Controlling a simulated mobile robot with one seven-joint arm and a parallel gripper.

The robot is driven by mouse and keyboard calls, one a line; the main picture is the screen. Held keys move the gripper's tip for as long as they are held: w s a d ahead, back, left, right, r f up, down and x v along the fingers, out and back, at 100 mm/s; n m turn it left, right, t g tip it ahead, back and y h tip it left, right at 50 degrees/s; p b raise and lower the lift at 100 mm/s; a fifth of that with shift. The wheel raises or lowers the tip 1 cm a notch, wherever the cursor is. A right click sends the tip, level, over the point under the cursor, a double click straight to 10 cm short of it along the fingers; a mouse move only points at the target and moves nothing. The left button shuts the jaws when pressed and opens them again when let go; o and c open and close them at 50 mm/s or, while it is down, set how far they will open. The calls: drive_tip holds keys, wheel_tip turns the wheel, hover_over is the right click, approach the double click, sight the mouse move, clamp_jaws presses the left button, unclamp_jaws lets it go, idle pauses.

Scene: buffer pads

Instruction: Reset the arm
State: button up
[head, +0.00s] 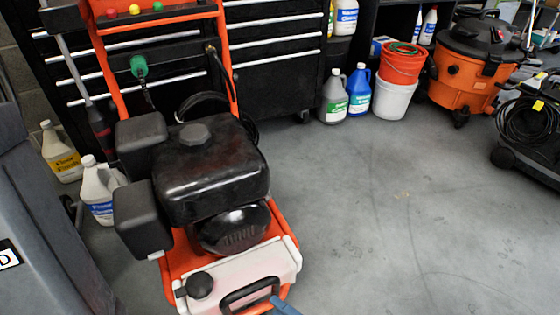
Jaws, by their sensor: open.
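My gripper and arm are not recognisable in the head view. An orange-framed machine with a black engine (212,170) fills the left half of the picture. It has an upright orange handle (97,60) and a white front part (275,265) with a black grip. A small blue piece (262,300) crosses the bottom edge by that front part; I cannot tell what it belongs to.
A black tool chest (275,75) stands behind the machine. White jugs (98,190) stand left, beside a grey cabinet (40,220). Grey and blue jugs (358,90), buckets (393,100) and an orange vacuum (460,80) line the back right. The grey floor (420,220) is clear.

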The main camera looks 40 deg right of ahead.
drive_tip(key=w+a+r+n+y+p, duration=0.1)
drive_tip(key=w+a+r+n+p, duration=0.2)
drive_tip(key=w+r, duration=0.65)
drive_tip(key=w+a+r+n+p, duration=0.1)
drive_tip(key=w+r+n+p, duration=0.4)
drive_tip(key=r, duration=0.7)
drive_tip(key=w+a+r+n+t+h+p, duration=0.1)
drive_tip(key=w+a+r+n+p, duration=0.15)
drive_tip(key=r, duration=0.95)
drive_tip(key=w+a+r+n+t+p, duration=0.1)
drive_tip(key=w+a+r+n, duration=0.25)
drive_tip(key=r, duration=0.85)
drive_tip(key=s+a+r+n+t+p, duration=0.1)
drive_tip(key=s+a+r+t+p, duration=0.15)
drive_tip(key=r, duration=0.95)
drive_tip(key=s+a+r+n+t+p, duration=0.1)
drive_tip(key=s+a+r+t+p, duration=0.15)
drive_tip(key=r, duration=0.95)
drive_tip(key=s+a+r+n+t+h+p, duration=0.1)
drive_tip(key=s+a+r+t, duration=0.1)
drive_tip(key=s+r, duration=0.45)
drive_tip(key=s+a+r+n+t+h+p, duration=0.1)
drive_tip(key=s+a+r+t, duration=0.2)
drive_tip(key=r, duration=0.6)
wheel_tip(320, 180, up, 36)
drive_tip(key=w+p, duration=0.1)
drive_tip(key=p, duration=3.6)
drive_tip(key=shift+d+r+m+p, duration=0.25)
drive_tip(key=shift+d+m+p, duration=0.05)
drive_tip(key=shift+d, duration=0.1)
